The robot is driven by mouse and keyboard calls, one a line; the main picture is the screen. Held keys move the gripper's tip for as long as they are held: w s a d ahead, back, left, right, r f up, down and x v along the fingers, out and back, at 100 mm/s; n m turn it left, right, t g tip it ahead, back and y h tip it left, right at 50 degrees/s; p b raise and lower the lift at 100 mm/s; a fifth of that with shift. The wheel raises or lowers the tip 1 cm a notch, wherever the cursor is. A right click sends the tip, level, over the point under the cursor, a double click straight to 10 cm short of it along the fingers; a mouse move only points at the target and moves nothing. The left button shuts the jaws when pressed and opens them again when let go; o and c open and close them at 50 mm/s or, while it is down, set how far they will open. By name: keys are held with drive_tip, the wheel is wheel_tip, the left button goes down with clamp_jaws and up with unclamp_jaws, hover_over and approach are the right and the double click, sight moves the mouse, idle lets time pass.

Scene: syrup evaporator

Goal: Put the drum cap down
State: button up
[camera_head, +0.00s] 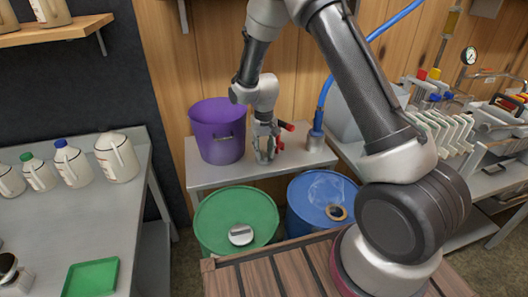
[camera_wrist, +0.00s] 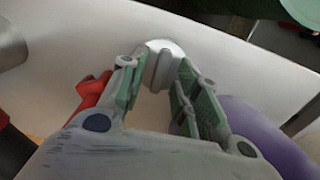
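The drum cap (camera_wrist: 163,58), pale grey and round with a raised ridge, is at my fingertips in the wrist view, at or just above the pale bench top (camera_wrist: 245,70). My gripper (camera_wrist: 162,68) points down with its fingers on both sides of the ridge. They stand apart, with narrow gaps seeming to show beside it. In the head view my gripper (camera_head: 265,157) is low over the bench (camera_head: 205,176), right of the purple bucket (camera_head: 220,130), and hides most of the cap. The blue drum (camera_head: 308,198) has an uncovered brass-ringed opening (camera_head: 336,212).
A similar silver cap (camera_head: 241,235) sits on the green drum (camera_head: 210,215). Close by my gripper are a red-handled item (camera_wrist: 92,90) and a metal cylinder (camera_wrist: 10,45) with a blue hose (camera_head: 325,95). Jugs (camera_head: 116,157) stand on the left table.

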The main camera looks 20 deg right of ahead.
wheel_tip(320, 180, up, 11)
wheel_tip(320, 180, up, 10)
drive_tip(key=r+t, duration=0.1)
hover_over(264, 153)
drive_tip(key=s+d, duration=0.5)
drive_tip(key=s+d+r+t, duration=0.1)
drive_tip(key=s+d+r, duration=0.2)
drive_tip(key=s, duration=0.6)
drive_tip(key=s+d+r+t, duration=0.1)
drive_tip(key=s+d+r, duration=0.2)
drive_tip(key=s, duration=0.6)
drive_tip(key=s+d+r+t, duration=0.1)
drive_tip(key=s+d+r, duration=0.3)
drive_tip(key=s, duration=0.5)
